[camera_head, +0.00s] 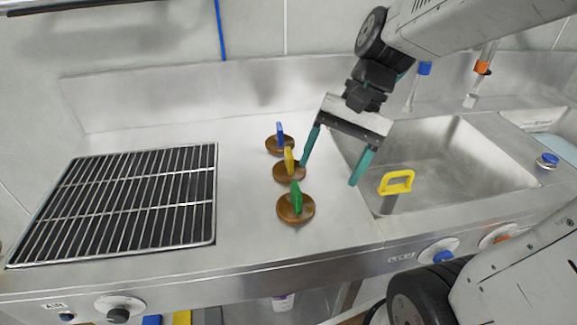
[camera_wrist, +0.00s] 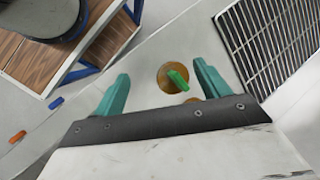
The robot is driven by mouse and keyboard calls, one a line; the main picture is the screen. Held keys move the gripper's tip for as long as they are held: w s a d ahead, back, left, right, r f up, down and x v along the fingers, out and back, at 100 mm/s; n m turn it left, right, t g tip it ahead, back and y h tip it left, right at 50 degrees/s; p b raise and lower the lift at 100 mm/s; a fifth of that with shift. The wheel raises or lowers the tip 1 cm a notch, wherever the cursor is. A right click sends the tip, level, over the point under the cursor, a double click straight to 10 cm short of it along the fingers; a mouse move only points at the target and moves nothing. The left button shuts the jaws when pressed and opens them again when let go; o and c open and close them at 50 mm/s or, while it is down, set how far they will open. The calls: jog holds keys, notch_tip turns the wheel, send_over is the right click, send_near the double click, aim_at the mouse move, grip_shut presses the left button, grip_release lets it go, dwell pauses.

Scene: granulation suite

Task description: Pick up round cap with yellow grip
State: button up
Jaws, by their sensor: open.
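The round cap with yellow grip (camera_head: 289,160) lies on the steel counter, a brown disc with an upright yellow tab. It is the middle one of three similar caps in the head view. The blue-grip cap (camera_head: 280,140) is behind it and the green-grip cap (camera_head: 296,203) in front. My gripper (camera_head: 329,173) is open and empty, to the right of the yellow-grip cap, its left finger close beside it in the picture. In the wrist view the green-grip cap (camera_wrist: 173,78) shows between the fingers. A brown disc edge (camera_wrist: 193,100) beside it is mostly hidden by my gripper.
A black grille (camera_head: 125,200) fills the counter's left. A sink (camera_head: 455,165) is at the right, with a yellow handle (camera_head: 396,182) at its front-left edge. A steel backsplash (camera_head: 190,100) rises behind. Bare counter lies between grille and caps.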

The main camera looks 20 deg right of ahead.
jog(key=w+d+f+m+y, duration=0.1)
jog(key=w+f+m+y, duration=0.5)
jog(key=w, duration=0.4)
jog(key=m+t+y, duration=0.2)
jog(key=m+t, duration=0.2)
jog(key=m, duration=0.4)
send_near(289, 152)
jog(key=x, duration=0.4)
jog(key=shift+s+f, duration=0.35)
jog(key=shift+f, duration=0.05)
jog(key=x, duration=0.7)
jog(key=shift+w+a+r, duration=0.15)
jog(key=shift+w+a, duration=0.2)
jog(key=shift+w, duration=0.05)
jog(key=c, duration=1.3)
jog(key=shift+o, duration=0.2)
jog(key=shift+r, duration=0.1)
